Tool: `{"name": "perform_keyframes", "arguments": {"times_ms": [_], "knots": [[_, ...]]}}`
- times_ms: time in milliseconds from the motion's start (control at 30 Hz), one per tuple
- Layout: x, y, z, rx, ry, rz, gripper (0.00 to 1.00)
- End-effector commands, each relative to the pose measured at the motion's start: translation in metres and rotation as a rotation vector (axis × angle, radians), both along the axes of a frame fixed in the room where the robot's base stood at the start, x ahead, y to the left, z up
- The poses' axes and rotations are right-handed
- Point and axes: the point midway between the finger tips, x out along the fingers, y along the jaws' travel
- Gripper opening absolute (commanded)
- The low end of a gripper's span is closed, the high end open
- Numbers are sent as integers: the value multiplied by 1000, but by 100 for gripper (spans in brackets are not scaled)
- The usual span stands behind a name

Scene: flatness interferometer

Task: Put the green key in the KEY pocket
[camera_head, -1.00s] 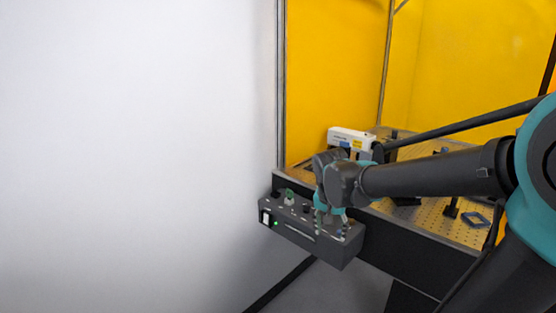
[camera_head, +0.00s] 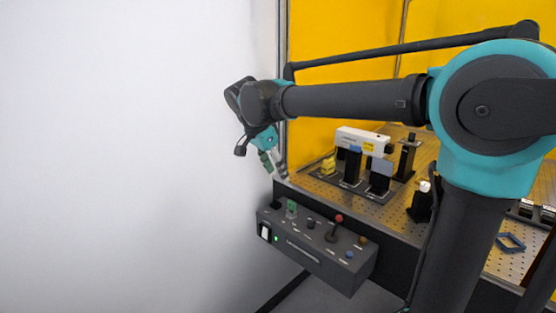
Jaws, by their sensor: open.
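A small green piece, which looks like the green key (camera_head: 291,208), stands upright on top of the dark control box (camera_head: 318,250), near its left end. My gripper (camera_head: 274,170) is open and points down, above and a little left of the green piece in the picture, apart from the box. I see nothing held between its fingers, though they are small in this view. I cannot make out which part is the KEY pocket; the labels on the box are too small to read.
The box also carries a red-topped lever (camera_head: 337,224), several knobs and a lit green lamp. Behind it, the perforated optical table (camera_head: 470,205) holds a white laser housing (camera_head: 362,140), black mounts and a blue frame (camera_head: 510,243). A white wall (camera_head: 120,150) stands on the left.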

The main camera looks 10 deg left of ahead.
Motion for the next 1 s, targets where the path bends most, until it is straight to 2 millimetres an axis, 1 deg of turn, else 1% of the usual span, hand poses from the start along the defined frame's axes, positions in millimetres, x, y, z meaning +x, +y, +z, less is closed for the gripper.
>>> {"name": "perform_keyframes", "arguments": {"times_ms": [133,267,367,1000], "knots": [[0,2,0,-1,-3,-6,55],[3,-1,-10,-1,-3,-7,55],[7,-6,-24,0,-4,-9,55],[37,-37,-129,0,-4,-6,55]]}}
